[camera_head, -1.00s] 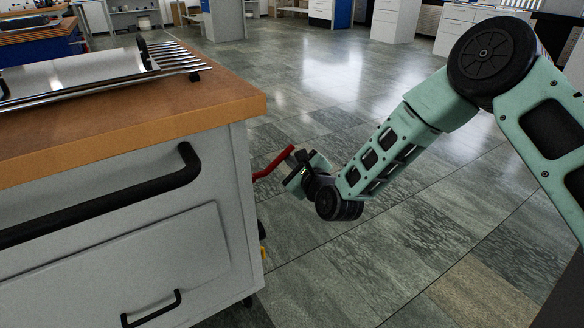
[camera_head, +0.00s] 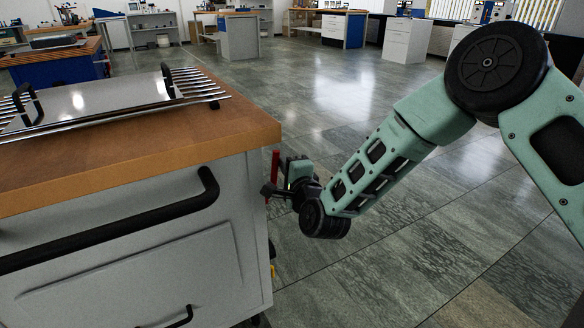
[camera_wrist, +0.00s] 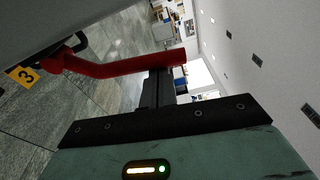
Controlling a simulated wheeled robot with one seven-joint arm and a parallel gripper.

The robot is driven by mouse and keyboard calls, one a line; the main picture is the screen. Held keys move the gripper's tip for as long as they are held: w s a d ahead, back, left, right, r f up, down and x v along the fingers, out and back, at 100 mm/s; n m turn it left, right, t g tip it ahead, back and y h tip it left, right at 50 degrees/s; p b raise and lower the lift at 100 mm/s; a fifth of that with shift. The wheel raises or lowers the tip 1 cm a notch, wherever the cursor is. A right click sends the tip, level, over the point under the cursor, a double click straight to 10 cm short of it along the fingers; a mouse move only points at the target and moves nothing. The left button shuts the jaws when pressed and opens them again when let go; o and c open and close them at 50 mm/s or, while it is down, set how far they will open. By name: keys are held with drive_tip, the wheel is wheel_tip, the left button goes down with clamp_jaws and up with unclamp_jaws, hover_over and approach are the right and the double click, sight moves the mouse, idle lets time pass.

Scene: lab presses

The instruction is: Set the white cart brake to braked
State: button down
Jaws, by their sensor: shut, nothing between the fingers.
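The white cart (camera_head: 225,265) with a wooden top (camera_head: 215,142) fills the left of the head view. Its red brake lever (camera_head: 275,165) stands nearly upright at the cart's right side. In the wrist view the red lever (camera_wrist: 120,68) runs from a pivot near the cart wall across the front of my gripper (camera_wrist: 160,80). My gripper, also in the head view (camera_head: 268,190), is shut and empty, with its fingertips at the lever, touching or very close to it. The lever's lower part is hidden in the head view.
A yellow tag marked 3 (camera_wrist: 24,75) is beside the lever's pivot. A black handle (camera_head: 120,225) runs along the cart's front. Metal rods and a tray (camera_head: 100,98) lie on top. The tiled floor (camera_head: 400,240) to the right is clear; benches stand far back.

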drive_tip(key=shift+s+a+r, duration=0.35)
drive_tip(key=shift+s+a, duration=0.05)
drive_tip(key=shift+a, duration=0.25)
idle(0.4)
drive_tip(key=s+d+p, duration=0.1)
drive_tip(key=s+d, duration=0.5)
drive_tip(key=d, duration=0.1)
drive_tip(key=shift+d, duration=0.25)
drive_tip(key=shift+s, duration=0.1)
